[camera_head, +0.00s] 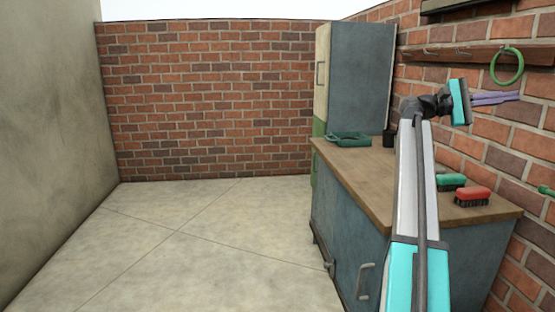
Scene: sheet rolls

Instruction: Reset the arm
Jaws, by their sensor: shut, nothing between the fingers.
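My arm rises on the right of the head view, in front of the workbench and the brick wall. My gripper (512,96) is at its upper end, pointing right, with slim purple fingers close together. It is shut and nothing shows between the fingers. It is raised above the height of the bench top and looks clear of the things on it. In the picture it lies just below a green ring; the true gap to the wall is hard to tell.
A wooden-topped workbench (352,172) holds a green tray (349,139), a dark cup (388,141), a green brush (450,181) and a red brush (472,196). A green ring (507,67) hangs from a wall rail (455,57). A tall cabinet (360,80) stands behind. The floor (200,240) left is clear.

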